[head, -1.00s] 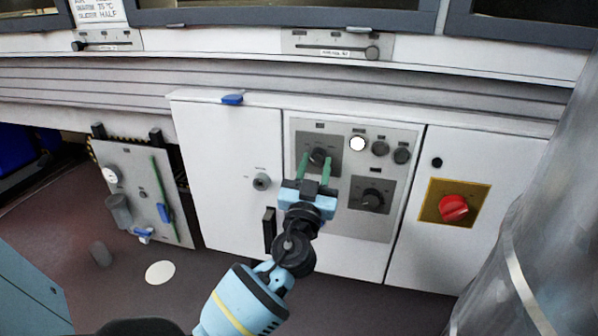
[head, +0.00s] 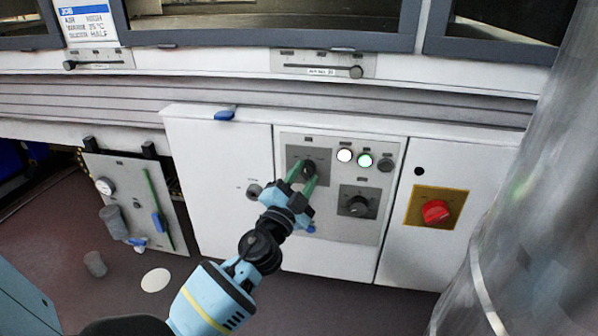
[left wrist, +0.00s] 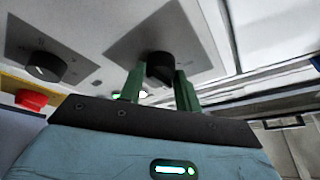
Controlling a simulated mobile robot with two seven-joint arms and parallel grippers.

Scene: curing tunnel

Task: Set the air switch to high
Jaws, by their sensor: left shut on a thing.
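The knob (head: 309,168) I take for the air switch is dark and round, on a dark grey plate at the upper left of the control panel (head: 318,222); its label is too small to read. My left gripper (head: 304,174) has its green fingers on either side of this knob and is shut on it, tilted, with the arm coming from the lower left. The left wrist view shows the knob (left wrist: 160,68) between the fingers (left wrist: 158,88). Its pointer is hidden, so I cannot tell its setting. My right gripper is not in view.
A second knob (head: 357,206) sits lower right on the panel. A white lamp (head: 344,155) and a green lamp (head: 364,160) are lit. A red switch (head: 435,211) on yellow is farther right. A job card (head: 88,22) reads AIR HIGH. A metal column (head: 510,200) stands at right.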

